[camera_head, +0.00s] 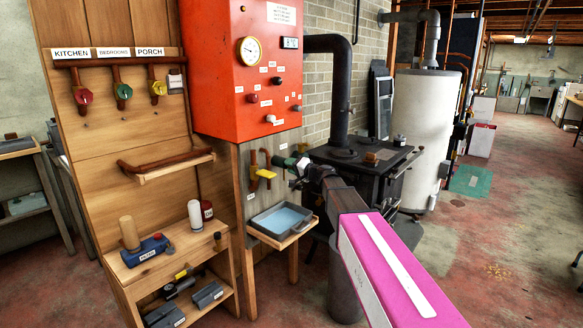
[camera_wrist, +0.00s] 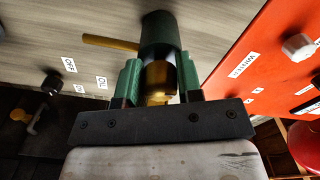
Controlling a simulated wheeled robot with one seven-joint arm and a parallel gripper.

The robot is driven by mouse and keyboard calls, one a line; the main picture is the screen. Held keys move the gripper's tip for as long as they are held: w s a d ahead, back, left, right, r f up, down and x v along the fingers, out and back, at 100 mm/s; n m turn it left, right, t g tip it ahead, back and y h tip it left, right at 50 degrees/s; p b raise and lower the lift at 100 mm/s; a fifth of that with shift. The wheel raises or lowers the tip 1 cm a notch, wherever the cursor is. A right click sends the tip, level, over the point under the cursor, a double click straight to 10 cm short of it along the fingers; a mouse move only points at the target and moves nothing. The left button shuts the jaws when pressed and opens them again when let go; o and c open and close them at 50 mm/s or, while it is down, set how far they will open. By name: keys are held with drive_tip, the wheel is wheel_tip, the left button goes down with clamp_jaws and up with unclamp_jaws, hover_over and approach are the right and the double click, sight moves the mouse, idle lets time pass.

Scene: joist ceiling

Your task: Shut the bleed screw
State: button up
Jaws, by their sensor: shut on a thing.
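The bleed screw looks to be the brass piece (camera_wrist: 157,80) in the wrist view, below a dark green cylindrical body (camera_wrist: 160,32) on the grey wooden panel. My gripper (camera_wrist: 160,77) has its green fingers on both sides of the brass piece and is shut on it. In the head view my gripper (camera_head: 292,163) is at the grey wooden panel, just below the red boiler box (camera_head: 245,85). The screw is hidden there behind my gripper. How far it is turned cannot be told.
A brass-coloured lever (camera_wrist: 108,42) sticks out beside the green body. A black knob (camera_wrist: 51,84) is on the panel near small labels. In the head view a yellow-handled valve (camera_head: 265,173) and a grey tray (camera_head: 281,220) are close by. A black stove (camera_head: 365,160) stands right.

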drive_tip(key=o, duration=0.9)
drive_tip(key=shift+d, duration=0.1)
drive_tip(key=shift+w, duration=0.1)
drive_tip(key=shift+d, duration=0.1)
drive_tip(key=v, duration=1)
drive_tip(key=shift+s+d, duration=0.3)
